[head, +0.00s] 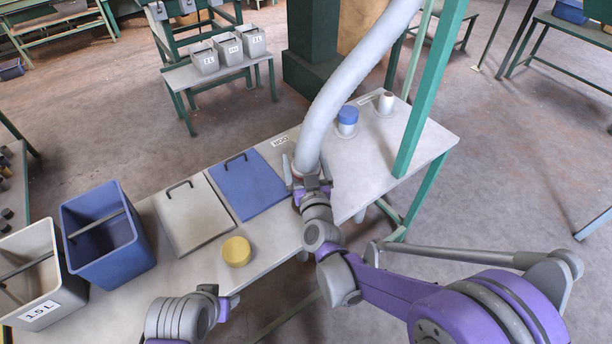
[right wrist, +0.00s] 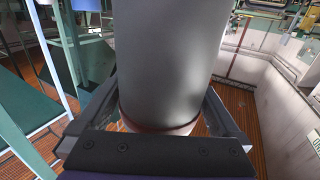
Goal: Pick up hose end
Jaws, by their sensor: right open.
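A thick grey hose (head: 355,78) comes down from the top of the head view. Its lower end, with a reddish-brown band, hangs above the table. My right gripper (head: 307,180) is at this end, with one finger on each side of it. In the right wrist view the hose (right wrist: 165,60) stands between the fingers of the open right gripper (right wrist: 160,115), and small gaps show beside it. The hose's bottom rim is partly hidden by the gripper body. My left gripper (head: 222,303) is low by the table's front edge, well away from the hose; its jaws are unclear.
The grey table (head: 285,232) holds a blue lid (head: 250,188), a grey lid (head: 190,215), a yellow disc (head: 236,251), a blue-capped jar (head: 347,120) and a white cup (head: 386,102). A blue bin (head: 115,250) and grey bin (head: 40,285) stand left. A green post (head: 428,90) rises right.

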